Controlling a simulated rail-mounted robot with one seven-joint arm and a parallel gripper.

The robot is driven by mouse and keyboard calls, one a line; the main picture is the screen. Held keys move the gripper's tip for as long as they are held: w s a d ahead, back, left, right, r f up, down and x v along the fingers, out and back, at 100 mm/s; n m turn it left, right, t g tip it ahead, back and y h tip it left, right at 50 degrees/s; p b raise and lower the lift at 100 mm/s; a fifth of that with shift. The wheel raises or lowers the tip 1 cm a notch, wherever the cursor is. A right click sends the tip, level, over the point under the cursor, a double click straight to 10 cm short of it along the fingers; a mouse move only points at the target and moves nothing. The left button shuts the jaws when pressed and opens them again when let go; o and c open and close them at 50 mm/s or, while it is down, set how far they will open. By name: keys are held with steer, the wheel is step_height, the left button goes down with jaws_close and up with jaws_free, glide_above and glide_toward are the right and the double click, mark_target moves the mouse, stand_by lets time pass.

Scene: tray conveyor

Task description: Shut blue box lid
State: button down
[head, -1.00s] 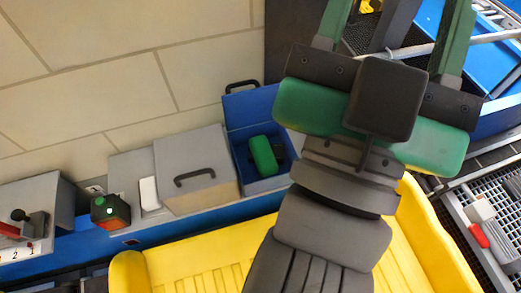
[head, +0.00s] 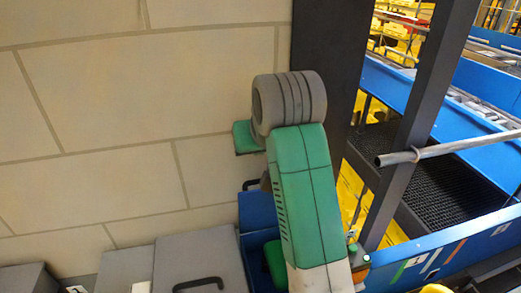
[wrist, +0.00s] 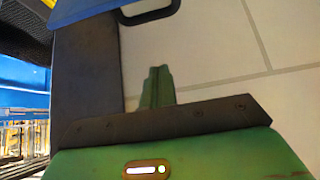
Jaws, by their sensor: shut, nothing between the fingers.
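The blue box lid (head: 257,212) stands raised at the back of the blue box in the head view, with a dark handle at its top edge. Part of the box and a green object (head: 274,262) inside it show left of my arm, which hides the rest. In the wrist view, the blue lid (wrist: 85,10) and its dark handle (wrist: 150,12) are at the top edge, beyond the fingers. My gripper (wrist: 158,72) is shut and empty, its green fingers together and apart from the lid in that picture. In the head view my fingers are hidden behind my arm.
A grey box (head: 200,258) with a closed, handled lid stands just left of the blue box. A tiled wall (head: 130,120) rises behind. A dark post (head: 405,130) and a metal pipe (head: 450,149) are at the right, near a blue conveyor (head: 480,155).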

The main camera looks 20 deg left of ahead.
mark_target(271, 201)
steer(key=p+x, duration=0.1)
steer(key=x, duration=0.4)
steer(key=shift+w+a+f, duration=0.2)
steer(key=shift+f, duration=0.05)
steer(key=s+d+f, duration=0.2)
steer(key=shift+s, duration=0.4)
steer(key=shift+d, duration=0.15)
